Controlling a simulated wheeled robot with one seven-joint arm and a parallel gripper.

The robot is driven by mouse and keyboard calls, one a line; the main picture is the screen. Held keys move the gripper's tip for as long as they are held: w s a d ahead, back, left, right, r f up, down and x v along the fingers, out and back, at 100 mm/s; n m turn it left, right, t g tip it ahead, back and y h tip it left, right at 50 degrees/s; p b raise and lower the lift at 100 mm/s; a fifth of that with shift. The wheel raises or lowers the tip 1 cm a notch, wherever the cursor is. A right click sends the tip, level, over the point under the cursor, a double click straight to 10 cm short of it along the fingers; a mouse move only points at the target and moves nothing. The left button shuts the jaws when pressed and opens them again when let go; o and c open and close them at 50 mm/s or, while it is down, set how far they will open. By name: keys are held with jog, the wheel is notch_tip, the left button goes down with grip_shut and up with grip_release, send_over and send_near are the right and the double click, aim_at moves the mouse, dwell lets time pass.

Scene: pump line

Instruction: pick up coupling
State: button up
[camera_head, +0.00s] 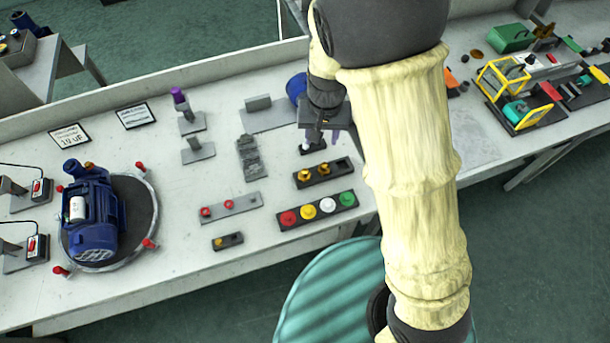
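My gripper (314,132) hangs over the white bench (190,245), right of its middle. Its fingers point down above a small stand with a pale and dark part (311,147). I cannot tell whether the fingers touch anything or whether they are open or shut. A purple piece (336,137) shows just right of the fingers. I cannot pick out the coupling with certainty. A blue round part (297,88) is partly hidden behind my gripper. A blue pump (92,212) sits on a round dark plate at the left.
Near my gripper are a rack with red, yellow, white and green caps (317,211), a rack with brass parts (322,172), and a grey rack with red parts (230,207). A purple-topped stand (190,117) is to the left. My arm hides the bench at centre right.

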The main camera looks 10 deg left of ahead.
send_over(304, 173)
notch_tip(304, 173, down, 2)
jog(key=shift+n, duration=0.3)
jog(key=shift+f, duration=0.1)
notch_tip(304, 173, down, 12)
jog(key=shift+p, duration=0.55)
